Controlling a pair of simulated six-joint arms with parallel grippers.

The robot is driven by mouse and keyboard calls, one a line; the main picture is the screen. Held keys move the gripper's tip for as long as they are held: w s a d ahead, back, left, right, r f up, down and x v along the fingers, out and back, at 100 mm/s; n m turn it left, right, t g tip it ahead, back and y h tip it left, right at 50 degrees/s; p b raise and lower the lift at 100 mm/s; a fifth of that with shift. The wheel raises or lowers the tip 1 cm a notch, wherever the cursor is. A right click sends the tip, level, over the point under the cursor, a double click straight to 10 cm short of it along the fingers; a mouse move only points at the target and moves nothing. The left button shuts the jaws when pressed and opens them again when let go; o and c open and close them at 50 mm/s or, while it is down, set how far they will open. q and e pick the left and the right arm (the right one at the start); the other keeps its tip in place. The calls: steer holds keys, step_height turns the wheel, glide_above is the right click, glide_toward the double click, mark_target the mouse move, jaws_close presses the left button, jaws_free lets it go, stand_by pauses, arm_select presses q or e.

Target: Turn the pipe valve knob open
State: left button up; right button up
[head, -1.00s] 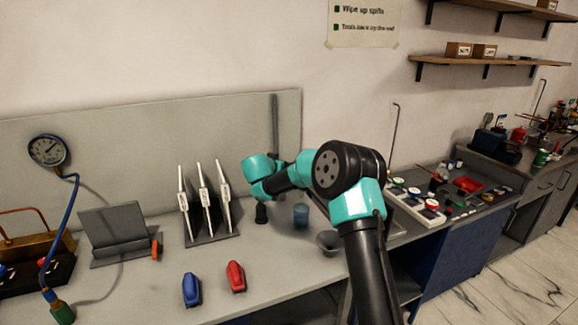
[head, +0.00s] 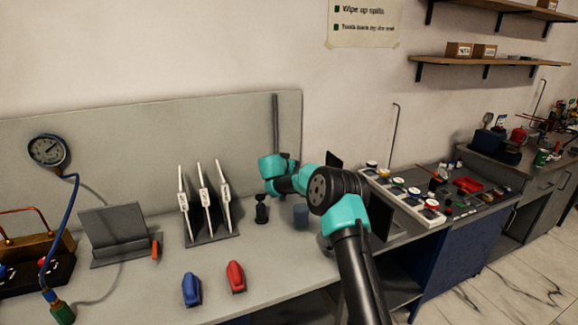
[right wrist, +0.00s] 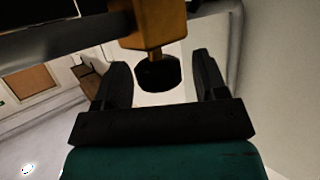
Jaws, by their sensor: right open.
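In the right wrist view a round black knob (right wrist: 158,72) sits on a short stem below an orange-yellow valve body (right wrist: 156,24). The body is mounted on a grey pipe (right wrist: 62,42). My right gripper (right wrist: 160,62) is open, with one finger on each side of the knob and a visible gap at both sides. I cannot tell whether the knob is fully between the fingers in depth. In the head view my right arm reaches to a dark upright pipe (head: 275,125) at the back panel; the arm hides the valve and gripper. My left gripper is not in view.
Blue (head: 192,289) and red (head: 236,276) objects lie at the front. A gauge (head: 47,150) with a blue hose is at left.

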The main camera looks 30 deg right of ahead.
steer(key=c, duration=0.9)
steer(key=shift+c, duration=0.2)
steer(key=shift+n+t+y, duration=0.3)
steer(key=shift+n, duration=0.1)
steer(key=shift+n+t+y, duration=0.9)
steer(key=shift+n+y, duration=0.1)
steer(key=shift+n, duration=0.1)
steer(key=shift+n+t+y, duration=0.7)
steer(key=shift+n+y, duration=0.4)
steer(key=shift+n, duration=0.1)
steer(key=shift+n+y, duration=0.3)
steer(key=shift+y, duration=0.1)
